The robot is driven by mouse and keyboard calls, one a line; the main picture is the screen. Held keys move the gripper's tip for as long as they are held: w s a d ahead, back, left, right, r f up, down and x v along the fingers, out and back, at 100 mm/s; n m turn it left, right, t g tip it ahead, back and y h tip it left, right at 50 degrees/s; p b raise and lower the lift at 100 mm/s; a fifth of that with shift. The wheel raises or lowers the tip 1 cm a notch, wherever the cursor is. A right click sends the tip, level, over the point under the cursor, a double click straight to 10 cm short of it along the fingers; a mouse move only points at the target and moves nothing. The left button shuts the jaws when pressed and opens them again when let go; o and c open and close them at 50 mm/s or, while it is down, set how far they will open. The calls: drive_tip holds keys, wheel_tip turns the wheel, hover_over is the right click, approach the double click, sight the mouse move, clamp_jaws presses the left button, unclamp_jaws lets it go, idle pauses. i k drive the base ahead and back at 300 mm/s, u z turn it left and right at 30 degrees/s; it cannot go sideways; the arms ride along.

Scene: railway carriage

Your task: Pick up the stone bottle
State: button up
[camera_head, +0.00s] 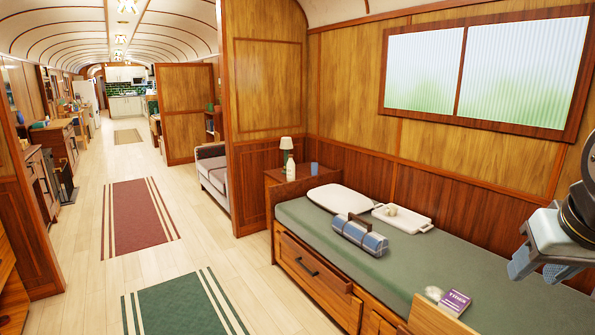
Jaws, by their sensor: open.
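A pale, cream-white bottle (290,166) stands upright on the wooden bedside cabinet (272,176) past the far end of the bed. It is the only bottle I can make out clearly, and its material is too small to tell. My gripper (536,270) is at the right edge, above the near part of the bed, with its blue-grey fingers apart and nothing seen between them. It is far from the bottle, to the right and nearer the camera.
The green bed (425,262) holds a white pillow (335,199), a white tray (420,225) with a small object, a strapped blue roll (352,234) and a purple book (455,301). A lamp (286,143) and blue cup (314,168) flank the bottle. The aisle floor (195,240) is clear.

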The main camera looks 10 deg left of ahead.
sight(290, 165)
drive_tip(key=u, duration=0.65)
drive_tip(key=i, duration=1.15)
drive_tip(key=u, duration=1.15)
drive_tip(key=i, duration=1.1)
drive_tip(key=u, duration=0.4)
drive_tip(key=i, duration=2.3)
drive_tip(key=z, duration=0.9)
drive_tip(key=i, duration=0.9)
drive_tip(key=z, duration=1.1)
drive_tip(key=i, duration=0.65)
drive_tip(key=z, duration=0.35)
drive_tip(key=k, duration=0.35)
